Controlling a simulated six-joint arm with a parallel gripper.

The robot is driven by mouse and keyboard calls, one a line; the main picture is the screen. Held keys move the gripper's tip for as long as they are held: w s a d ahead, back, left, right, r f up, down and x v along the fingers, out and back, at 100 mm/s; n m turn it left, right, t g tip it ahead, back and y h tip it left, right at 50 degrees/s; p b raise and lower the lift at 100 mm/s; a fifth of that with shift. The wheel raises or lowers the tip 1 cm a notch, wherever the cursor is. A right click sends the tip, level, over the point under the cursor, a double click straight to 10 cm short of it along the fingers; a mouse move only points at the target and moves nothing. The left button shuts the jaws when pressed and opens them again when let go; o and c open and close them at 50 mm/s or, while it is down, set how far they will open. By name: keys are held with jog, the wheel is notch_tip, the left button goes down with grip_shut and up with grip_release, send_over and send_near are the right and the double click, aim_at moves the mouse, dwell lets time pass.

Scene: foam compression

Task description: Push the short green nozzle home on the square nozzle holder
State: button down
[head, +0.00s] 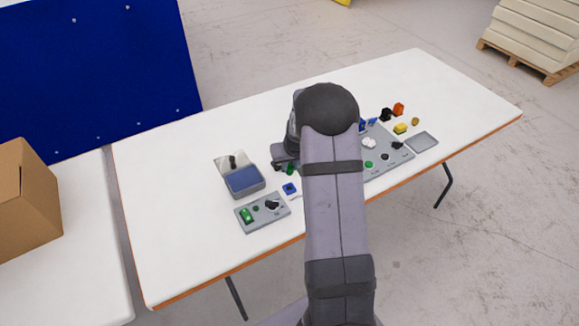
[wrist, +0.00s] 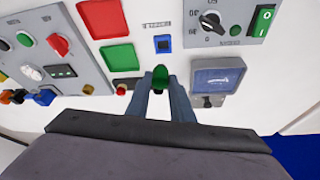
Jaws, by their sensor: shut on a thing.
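My gripper (wrist: 163,92) is shut on the short green nozzle (wrist: 160,77), whose rounded green body stands out between the fingertips in the wrist view. In the head view the nozzle (head: 290,168) is a small green spot beside my dark gripper, which my arm partly hides. A small blue square piece with a dark middle (wrist: 162,44), which looks like the square nozzle holder, lies on the white table. In the wrist view it is apart from the nozzle, above it in the picture. It also shows in the head view (head: 290,188), just below the gripper.
A grey box with a blue top (head: 244,181) stands left of the gripper. A grey panel with a knob and green switch (head: 262,212) lies nearer. Green (wrist: 117,57) and red (wrist: 102,18) flat pieces lie beside a larger control panel (wrist: 60,75). The table's left part is clear.

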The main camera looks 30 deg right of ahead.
jog(key=shift+f, duration=0.15)
jog(key=shift+f+b, duration=2.35)
jog(key=shift+f, duration=0.6)
jog(key=shift+f+b, duration=1)
jog(key=shift+f, duration=0.05)
jog(key=c, duration=1.5)
grip_release()
jog(key=shift+b+v, duration=0.55)
jog(key=shift+v, duration=3.2)
